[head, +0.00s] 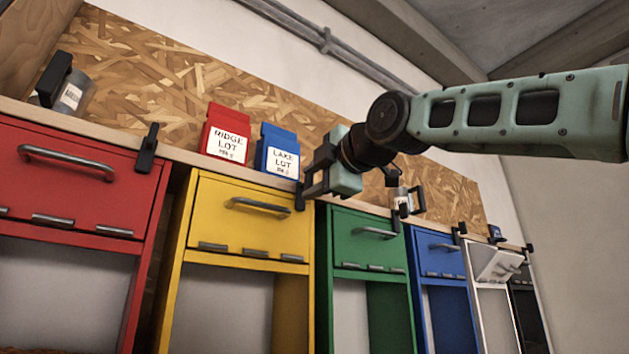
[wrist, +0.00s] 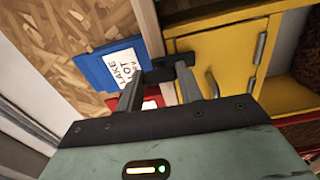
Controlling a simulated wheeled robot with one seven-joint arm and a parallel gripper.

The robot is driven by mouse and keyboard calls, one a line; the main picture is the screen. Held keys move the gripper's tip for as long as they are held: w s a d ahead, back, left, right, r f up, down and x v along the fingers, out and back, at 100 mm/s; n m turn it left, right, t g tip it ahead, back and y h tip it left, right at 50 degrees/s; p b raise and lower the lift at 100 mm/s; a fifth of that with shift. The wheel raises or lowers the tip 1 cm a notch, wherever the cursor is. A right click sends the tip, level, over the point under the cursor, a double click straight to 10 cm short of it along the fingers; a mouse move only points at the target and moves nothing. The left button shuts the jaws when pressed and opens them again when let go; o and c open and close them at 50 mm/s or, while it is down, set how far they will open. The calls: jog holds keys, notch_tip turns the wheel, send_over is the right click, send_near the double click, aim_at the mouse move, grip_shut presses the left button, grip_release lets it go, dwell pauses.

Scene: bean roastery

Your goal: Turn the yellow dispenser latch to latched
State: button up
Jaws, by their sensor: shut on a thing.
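The yellow dispenser (head: 262,207) stands between the red and green ones, its front door closed with a grey bar handle (head: 258,205). Its black latch (head: 300,196) is at the upper right edge, by the shelf, and partly hidden by my gripper. My gripper (head: 311,186) reaches in from the right and is shut on this latch. In the wrist view the latch (wrist: 172,67) lies between my two fingers (wrist: 158,88), beside the yellow door (wrist: 228,45). Whether the latch overlaps the door edge is hard to tell.
A red RIDGE LOT bag (head: 226,133) and a blue LAKE LOT bag (head: 277,150) stand on the shelf just left of my gripper. Red (head: 75,170), green (head: 362,225) and blue (head: 440,255) dispensers flank the yellow one. A white dispenser door (head: 497,265) hangs open farther right.

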jog(key=shift+n, duration=0.3)
jog(key=o, duration=1)
jog(key=b+v, duration=0.9)
jog(key=v, duration=0.8)
jog(key=shift+s+d, duration=0.15)
jog(key=shift+s, duration=0.05)
